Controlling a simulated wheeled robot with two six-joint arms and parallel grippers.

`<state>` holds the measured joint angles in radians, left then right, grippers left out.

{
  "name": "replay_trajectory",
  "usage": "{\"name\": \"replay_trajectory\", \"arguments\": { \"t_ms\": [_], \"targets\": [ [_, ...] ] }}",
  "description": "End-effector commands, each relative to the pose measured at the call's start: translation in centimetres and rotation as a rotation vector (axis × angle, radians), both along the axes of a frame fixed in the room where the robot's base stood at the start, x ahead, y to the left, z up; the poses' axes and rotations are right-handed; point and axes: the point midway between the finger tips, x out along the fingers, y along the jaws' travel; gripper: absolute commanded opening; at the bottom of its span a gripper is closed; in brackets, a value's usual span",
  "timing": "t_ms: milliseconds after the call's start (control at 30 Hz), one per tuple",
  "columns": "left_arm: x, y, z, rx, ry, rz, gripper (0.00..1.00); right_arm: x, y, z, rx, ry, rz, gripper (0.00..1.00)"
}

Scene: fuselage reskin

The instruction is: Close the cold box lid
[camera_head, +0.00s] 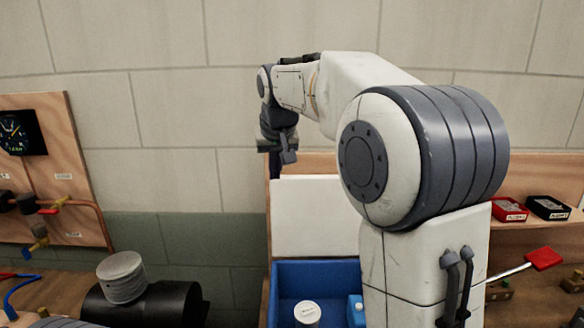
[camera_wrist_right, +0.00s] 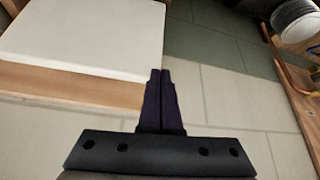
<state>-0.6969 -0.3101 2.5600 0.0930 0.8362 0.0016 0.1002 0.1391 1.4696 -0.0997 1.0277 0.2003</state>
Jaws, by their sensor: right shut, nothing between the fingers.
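The cold box (camera_head: 281,290) is a blue open-topped box at the bottom middle of the head view. Its white lid (camera_head: 315,218) stands upright at the back of the box, so the box is open. The lid also shows as a pale panel at the upper left of the right wrist view (camera_wrist_right: 85,35). My right gripper (camera_head: 275,172) points down at the lid's upper left corner. Its dark fingers (camera_wrist_right: 158,75) are shut and empty, beside the lid's edge in the wrist view. I cannot tell whether they touch it. My left gripper is out of view.
Inside the box are a white round-topped item (camera_head: 307,313) and a blue item (camera_head: 356,311). A wooden gauge panel (camera_head: 60,160) is at far left. My right arm hides the box's right side.

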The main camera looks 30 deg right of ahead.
Motion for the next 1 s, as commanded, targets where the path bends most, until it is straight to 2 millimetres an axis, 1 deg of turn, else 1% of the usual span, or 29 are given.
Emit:
{"name": "replay_trajectory", "arguments": {
  "t_ms": [33, 100, 200, 267, 367, 733, 900, 1000],
  "targets": [
    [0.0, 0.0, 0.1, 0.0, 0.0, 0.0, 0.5, 0.9, -2.8, 1.2, -0.008, -0.027, -0.061, 0.0],
    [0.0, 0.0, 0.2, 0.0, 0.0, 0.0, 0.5, 1.5, -5.5, 2.6, -0.018, -0.054, -0.119, 0.0],
    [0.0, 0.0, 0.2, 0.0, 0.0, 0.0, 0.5, 1.9, -7.8, 3.6, -0.028, -0.078, -0.166, 0.0],
    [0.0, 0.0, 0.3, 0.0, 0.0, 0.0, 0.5, 2.1, -8.4, 3.6, -0.03, -0.082, -0.178, 0.0],
    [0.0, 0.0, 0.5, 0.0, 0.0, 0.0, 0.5, 2.6, -8.9, 3.0, -0.031, -0.083, -0.182, 0.0],
    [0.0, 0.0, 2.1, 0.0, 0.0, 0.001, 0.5, 5.8, -10.3, -2.3, -0.03, -0.082, -0.179, 0.0],
    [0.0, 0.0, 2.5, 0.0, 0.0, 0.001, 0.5, 6.8, -10.7, -3.8, -0.03, -0.084, -0.179, 0.0],
    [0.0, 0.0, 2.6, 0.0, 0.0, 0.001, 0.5, 7.0, -10.8, -4.1, -0.031, -0.086, -0.179, 0.0]
  ]
}}
